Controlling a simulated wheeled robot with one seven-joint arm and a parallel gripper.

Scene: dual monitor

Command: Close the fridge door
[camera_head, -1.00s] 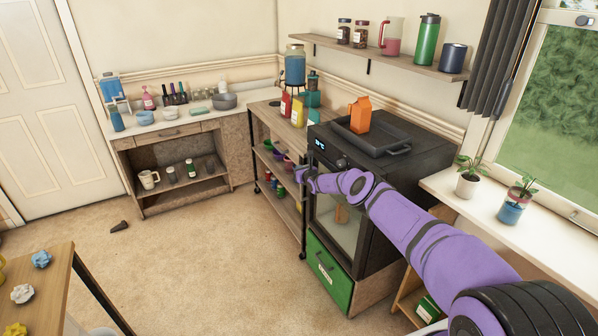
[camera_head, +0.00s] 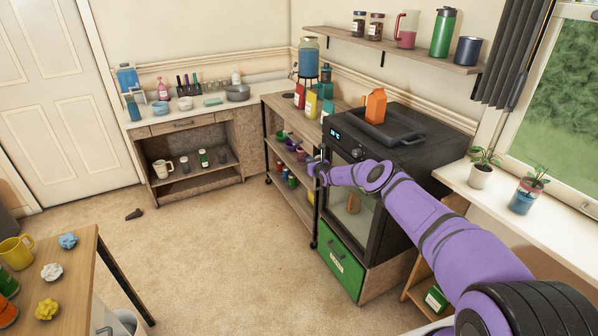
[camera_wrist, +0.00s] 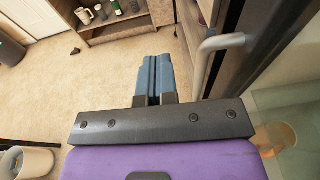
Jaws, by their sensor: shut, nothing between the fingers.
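The black appliance (camera_head: 437,150) with a small lit display stands against the right wall; it appears to be the fridge. Its glass-fronted door (camera_head: 350,208) is partly hidden by my arm. I cannot tell how far the door stands open. In the wrist view, a pale curved handle (camera_wrist: 210,55) is on the dark door frame at right, with glass below. My gripper (camera_wrist: 153,58) is shut and empty, left of the handle with a visible gap. In the head view, my gripper (camera_head: 314,166) is small, near the appliance's front left edge.
A wooden shelf cart (camera_head: 292,190) with bottles stands left of the appliance, close to my gripper. A green drawer (camera_head: 341,262) lies below the door. A table (camera_head: 75,262) is at lower left. A bin (camera_wrist: 27,162) shows at lower left.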

